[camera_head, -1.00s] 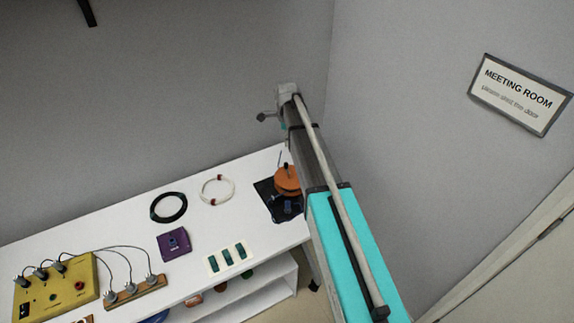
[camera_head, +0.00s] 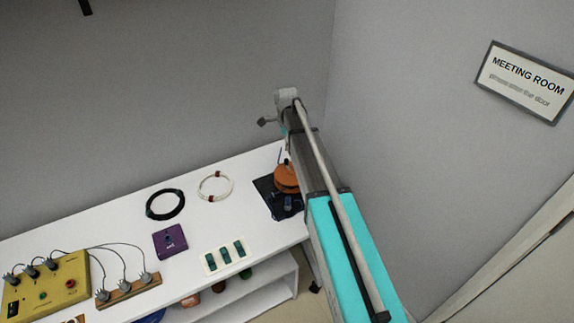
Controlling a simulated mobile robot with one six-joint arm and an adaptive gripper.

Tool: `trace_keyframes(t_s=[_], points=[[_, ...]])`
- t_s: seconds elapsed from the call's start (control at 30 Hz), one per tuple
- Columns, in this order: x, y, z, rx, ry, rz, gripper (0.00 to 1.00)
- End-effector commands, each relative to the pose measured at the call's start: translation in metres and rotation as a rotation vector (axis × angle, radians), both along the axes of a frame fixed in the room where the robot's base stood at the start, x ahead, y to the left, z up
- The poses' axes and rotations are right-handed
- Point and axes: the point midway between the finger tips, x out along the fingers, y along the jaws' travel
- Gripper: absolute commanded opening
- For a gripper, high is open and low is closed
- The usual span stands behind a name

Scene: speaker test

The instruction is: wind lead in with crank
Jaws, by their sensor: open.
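An orange reel (camera_head: 285,178) stands at the right end of the white table, on a black base (camera_head: 264,189) with a dark blue part (camera_head: 287,204) in front. My arm covers its right side. A thin upright blue piece rises behind the reel; I cannot tell whether it is the crank. A coiled black lead (camera_head: 165,204) and a coiled white lead (camera_head: 215,187) with red bands lie flat to the left of the reel. My arm runs up past the reel, its far end above the table. I cannot make out my gripper's fingers; they seem hidden by the arm.
The white table (camera_head: 120,221) also carries a purple box (camera_head: 170,241), a white plate with green blocks (camera_head: 224,256), a yellow panel (camera_head: 58,291) and a wooden strip (camera_head: 130,289) joined by wires. Walls stand behind and right. The table is clear around the coils.

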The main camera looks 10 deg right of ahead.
Motion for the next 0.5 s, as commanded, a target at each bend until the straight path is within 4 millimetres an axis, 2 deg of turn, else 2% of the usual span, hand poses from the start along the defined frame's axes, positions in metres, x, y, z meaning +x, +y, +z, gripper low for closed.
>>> trace_keyframes(t_s=[0.03, 0.5], points=[[0.000, 0.000, -0.008, 0.000, 0.000, 0.000, 0.58], [0.000, -0.001, -0.045, 0.000, 0.000, -0.001, 0.58]])
